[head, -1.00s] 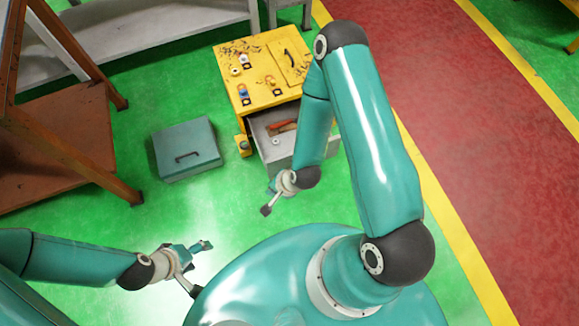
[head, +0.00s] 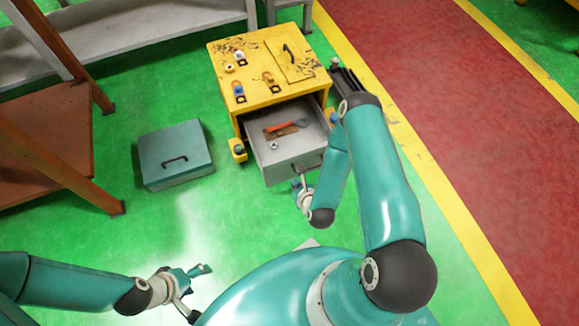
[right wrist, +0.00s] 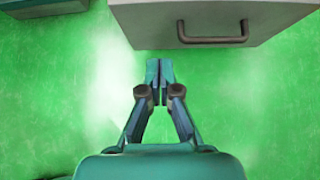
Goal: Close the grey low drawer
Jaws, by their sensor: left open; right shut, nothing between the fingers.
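The grey low drawer (head: 290,150) of the yellow cabinet (head: 258,98) stands pulled out, with tools lying inside. Its front (right wrist: 150,28) and dark handle (right wrist: 213,40) show at the top right of the right wrist view. My right gripper (head: 297,185) is close to the drawer front in the head view. In the right wrist view its fingertips (right wrist: 159,68) are together and empty, pointing at the front, left of the handle, with a small gap seen between. My left gripper (head: 198,277) is open and empty, low over the floor at the left, away from the drawer.
A teal box (head: 174,153) with a handle stands on the green floor left of the cabinet. An orange-brown rack (head: 50,140) is at the far left and a grey bench (head: 150,32) behind. Padlocks and small parts lie on the cabinet top. Floor between box and left gripper is clear.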

